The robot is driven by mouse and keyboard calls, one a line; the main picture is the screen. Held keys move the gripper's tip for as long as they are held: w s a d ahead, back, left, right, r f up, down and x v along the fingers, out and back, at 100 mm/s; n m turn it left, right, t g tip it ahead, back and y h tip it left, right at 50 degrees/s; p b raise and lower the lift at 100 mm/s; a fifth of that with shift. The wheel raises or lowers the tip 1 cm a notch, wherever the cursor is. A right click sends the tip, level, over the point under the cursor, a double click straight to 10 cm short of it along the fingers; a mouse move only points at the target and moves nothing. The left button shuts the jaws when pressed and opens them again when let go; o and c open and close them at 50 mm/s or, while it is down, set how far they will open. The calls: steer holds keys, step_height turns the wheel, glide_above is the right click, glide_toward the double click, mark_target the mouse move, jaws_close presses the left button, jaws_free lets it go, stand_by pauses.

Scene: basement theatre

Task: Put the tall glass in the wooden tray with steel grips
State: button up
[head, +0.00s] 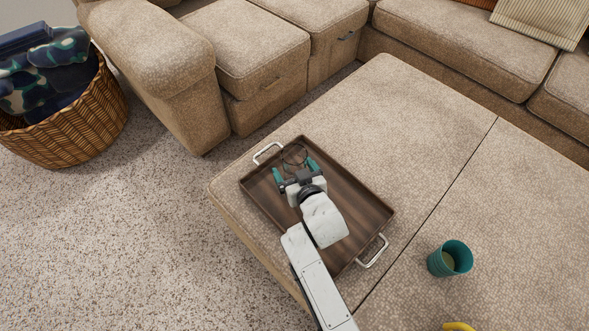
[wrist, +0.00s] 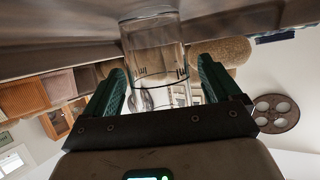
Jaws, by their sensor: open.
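The tall clear glass (head: 294,154) is at the far left end of the wooden tray with steel grips (head: 357,200), inside its rim. In the wrist view the glass (wrist: 154,50) appears upside down, its base against the tray's brown surface at the top of the picture. My gripper (head: 295,168) is low over the tray, with its green fingers open on either side of the glass. The wrist view shows gaps between the fingers and the glass. My arm hides part of the tray's middle and near side.
The tray lies on a wide beige ottoman (head: 430,130). A teal cup (head: 450,258) stands to its right, and a yellow thing (head: 458,326) shows at the bottom edge. Sofas (head: 245,50) stand behind, and a wicker basket (head: 70,130) is at far left.

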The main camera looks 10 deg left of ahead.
steer(key=shift+r, duration=0.2)
steer(key=p+v, duration=0.4)
steer(key=v, duration=0.8)
steer(key=shift+f, duration=0.15)
